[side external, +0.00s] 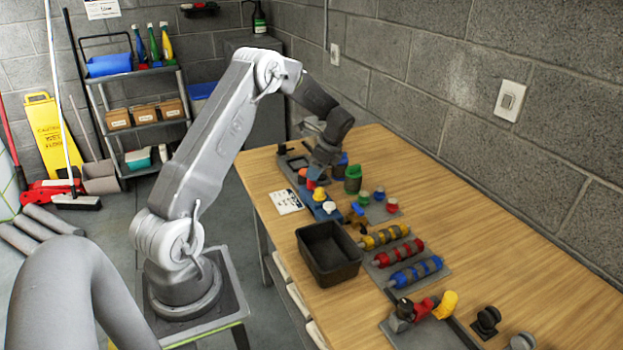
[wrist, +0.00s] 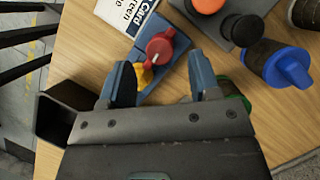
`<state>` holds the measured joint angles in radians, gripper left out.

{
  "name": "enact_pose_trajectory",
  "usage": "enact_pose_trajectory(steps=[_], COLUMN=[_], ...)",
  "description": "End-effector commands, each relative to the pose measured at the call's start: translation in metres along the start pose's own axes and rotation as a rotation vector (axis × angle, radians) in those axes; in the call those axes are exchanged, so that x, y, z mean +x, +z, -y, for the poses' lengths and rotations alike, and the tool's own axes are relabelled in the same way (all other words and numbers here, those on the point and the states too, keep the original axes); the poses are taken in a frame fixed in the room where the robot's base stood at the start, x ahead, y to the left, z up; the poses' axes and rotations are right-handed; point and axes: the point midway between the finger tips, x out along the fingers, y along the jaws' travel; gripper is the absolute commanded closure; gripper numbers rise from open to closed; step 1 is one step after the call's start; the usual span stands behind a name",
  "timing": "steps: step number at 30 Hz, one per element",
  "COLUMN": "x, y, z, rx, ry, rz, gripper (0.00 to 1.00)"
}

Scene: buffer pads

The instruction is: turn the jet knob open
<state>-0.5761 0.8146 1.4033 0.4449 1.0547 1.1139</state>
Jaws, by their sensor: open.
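A red knob (wrist: 160,46) with a pale pointer line sits on a blue base (wrist: 176,75) in the wrist view. A yellow knob (wrist: 143,74) is beside it, partly hidden by my left finger. In the side view the red knob (side external: 310,184), the yellow knob (side external: 319,195) and a white knob (side external: 329,207) stand in a row on blue blocks. I cannot tell which is the jet knob. My gripper (wrist: 162,68) is open and empty, its fingers on either side of the red knob's area. In the side view my gripper (side external: 318,172) is just above the row's far end.
A printed white card (side external: 286,201) lies left of the knobs. A black bin (side external: 328,255) stands nearer the camera. A green container (side external: 352,178) and a blue-lidded bottle (wrist: 278,66) stand close by. Striped rollers (side external: 405,255) lie to the right. Bare wood (side external: 480,235) lies towards the wall.

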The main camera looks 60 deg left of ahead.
Motion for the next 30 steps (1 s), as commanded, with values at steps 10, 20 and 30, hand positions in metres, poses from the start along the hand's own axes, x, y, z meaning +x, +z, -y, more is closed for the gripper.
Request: enact_pose_trajectory(steps=[10, 20, 30], x=[0.041, 0.043, 0.043], y=[0.0, 0.0, 0.0], z=[0.0, 0.0, 0.0], rx=[-0.001, -0.001, -0.001], ry=[0.0, -0.001, -0.001], rz=[0.0, 0.0, 0.0], gripper=[0.43, 0.44, 0.77])
